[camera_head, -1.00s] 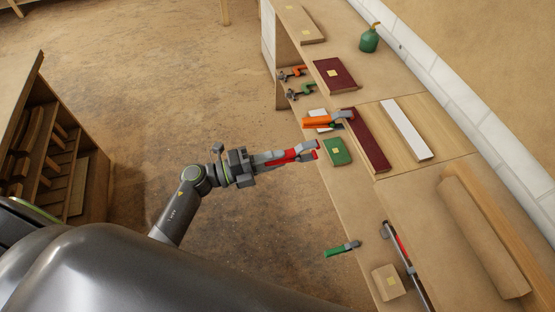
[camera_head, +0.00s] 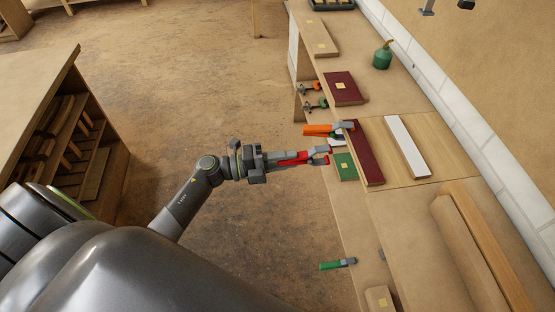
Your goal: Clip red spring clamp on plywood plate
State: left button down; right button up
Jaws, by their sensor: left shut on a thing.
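My left gripper (camera_head: 262,162) is shut on the red spring clamp (camera_head: 291,159) and holds it out level toward the bench. The clamp's grey jaws point right, at the bench's near edge beside a green block (camera_head: 345,167); I cannot tell whether they touch anything. The plywood plate cannot be told for certain; a pale wood panel (camera_head: 435,145) lies on the bench with a dark red strip (camera_head: 367,160) and a white strip (camera_head: 408,148) on it. An orange clamp (camera_head: 320,130) sits at the dark red strip's end. My right gripper is not in view.
A green-handled clamp (camera_head: 335,265) sits at the bench edge lower down. More clamps (camera_head: 312,89) are at the edge farther up. A dark red block (camera_head: 344,88) and green can (camera_head: 382,57) stand on the bench. A shelf unit (camera_head: 75,130) is at left; open floor lies between.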

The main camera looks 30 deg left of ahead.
aim_at(317, 161)
pick_arm(q)
jog(key=shift+x, duration=2.75)
jog(key=shift+f+x, duration=0.2)
jog(key=shift+x, duration=1.2)
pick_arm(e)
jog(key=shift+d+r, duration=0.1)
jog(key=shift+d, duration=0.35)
pick_arm(q)
jog(key=c, duration=0.6)
grip_release()
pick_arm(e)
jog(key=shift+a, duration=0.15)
pick_arm(q)
jog(key=shift+o, duration=0.5)
jog(key=o, duration=0.5)
jog(key=shift+c, duration=0.2)
